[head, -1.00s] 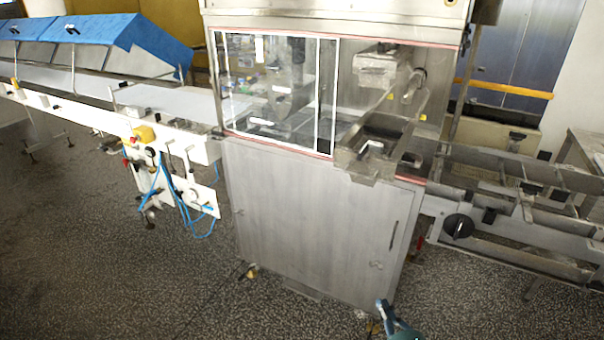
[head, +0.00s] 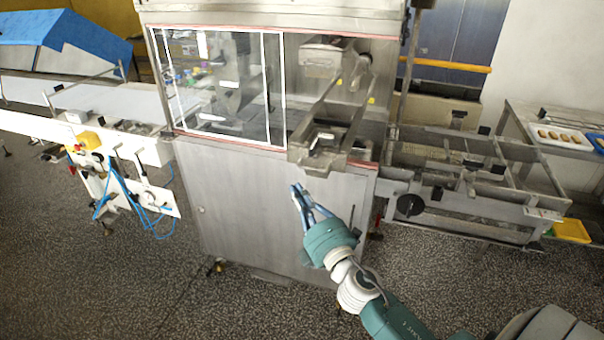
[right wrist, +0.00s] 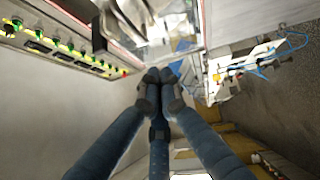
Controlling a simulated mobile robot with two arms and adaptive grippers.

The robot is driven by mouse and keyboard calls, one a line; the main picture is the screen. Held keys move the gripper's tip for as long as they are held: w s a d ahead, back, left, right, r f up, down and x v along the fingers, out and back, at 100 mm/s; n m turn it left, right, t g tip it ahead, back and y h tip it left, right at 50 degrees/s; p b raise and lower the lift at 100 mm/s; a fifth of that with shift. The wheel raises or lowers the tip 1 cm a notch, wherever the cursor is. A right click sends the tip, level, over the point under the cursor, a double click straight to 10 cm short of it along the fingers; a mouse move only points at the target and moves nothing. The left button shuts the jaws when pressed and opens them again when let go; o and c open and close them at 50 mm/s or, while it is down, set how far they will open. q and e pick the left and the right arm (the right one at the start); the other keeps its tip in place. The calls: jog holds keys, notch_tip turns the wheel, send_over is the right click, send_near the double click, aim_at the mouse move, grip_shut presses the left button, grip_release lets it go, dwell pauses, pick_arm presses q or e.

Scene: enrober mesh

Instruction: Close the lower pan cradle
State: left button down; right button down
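The metal pan cradle (head: 324,160), the lower of two metal pieces in the machine's right opening, shows in the head view. It juts out past the front face of the steel machine (head: 240,200). An upper metal box-like piece (head: 322,58) sits above and behind it. My right gripper (head: 299,188) appears just below the cradle's front end in the picture, before the cabinet door, with no clear contact. In the right wrist view its blue fingers (right wrist: 160,78) come together at the tips with nothing visible between them. My left gripper is not in view.
A conveyor (head: 115,130) with blue hoses stands at left. A metal rail frame (head: 440,155) with a black knob (head: 410,205) joins the machine at right. A table with trays (head: 562,137) is at far right. The speckled floor in front is clear.

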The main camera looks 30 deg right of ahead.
aim_at(302, 162)
jog(key=w+d, duration=0.1)
jog(key=w+d+p, duration=0.1)
jog(key=w+d, duration=0.1)
jog(key=shift+w+r, duration=0.15)
jog(key=shift+r, duration=0.25)
jog(key=w+d, duration=0.2)
jog(key=shift+w+d+b, duration=0.15)
jog(key=shift+d+b, duration=0.2)
jog(key=shift+d, duration=0.05)
jog(key=shift+w+d, duration=0.4)
jog(key=shift+s, duration=0.1)
